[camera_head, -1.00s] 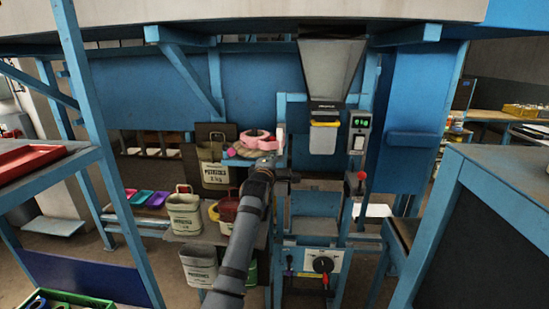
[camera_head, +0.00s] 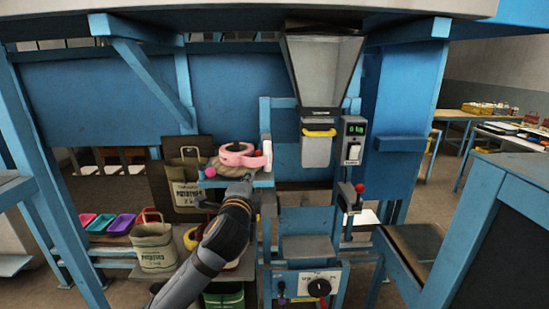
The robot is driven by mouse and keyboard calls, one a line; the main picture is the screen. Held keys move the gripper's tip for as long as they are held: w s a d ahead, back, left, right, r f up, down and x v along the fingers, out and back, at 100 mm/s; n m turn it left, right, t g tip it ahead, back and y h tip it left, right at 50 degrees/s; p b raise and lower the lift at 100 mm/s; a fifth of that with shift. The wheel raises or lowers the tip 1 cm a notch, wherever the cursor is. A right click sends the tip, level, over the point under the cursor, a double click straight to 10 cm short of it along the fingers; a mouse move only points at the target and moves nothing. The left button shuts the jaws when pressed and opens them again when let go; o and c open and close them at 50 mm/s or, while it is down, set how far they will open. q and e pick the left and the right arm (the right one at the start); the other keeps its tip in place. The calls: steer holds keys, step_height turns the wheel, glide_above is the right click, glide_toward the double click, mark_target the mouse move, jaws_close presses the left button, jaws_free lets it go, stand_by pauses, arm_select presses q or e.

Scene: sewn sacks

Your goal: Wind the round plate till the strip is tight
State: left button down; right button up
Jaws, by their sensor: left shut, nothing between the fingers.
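A pink ring-shaped band (camera_head: 238,156) sits on a small blue shelf (camera_head: 262,180) left of the hopper, with a brownish coil partly visible under it. A small magenta knob (camera_head: 210,171) is at its left. I cannot tell which part is the round plate or the strip. My left gripper (camera_head: 246,182) is shut and empty, just below and in front of the pink band. Its fingers are small, dark and partly hidden by my wrist, so I cannot tell whether they touch anything. My right gripper is not in view.
A grey hopper (camera_head: 324,70) with a yellow-rimmed spout stands right of the shelf. A green-lit display box (camera_head: 353,140) and a red-knobbed lever (camera_head: 359,188) are beside it. A dial panel (camera_head: 312,286) is below. Printed sacks (camera_head: 153,244) stand at lower left. Blue posts flank the space.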

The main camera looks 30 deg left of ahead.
arm_select(q)
steer(key=p, duration=0.5)
glide_toward(258, 155)
steer(key=x, duration=0.5)
steer(key=shift+w+r, duration=0.2)
steer(key=shift+r, duration=0.05)
steer(key=shift+x, duration=0.8)
steer(key=shift+f, duration=0.2)
steer(key=shift+s, duration=0.1)
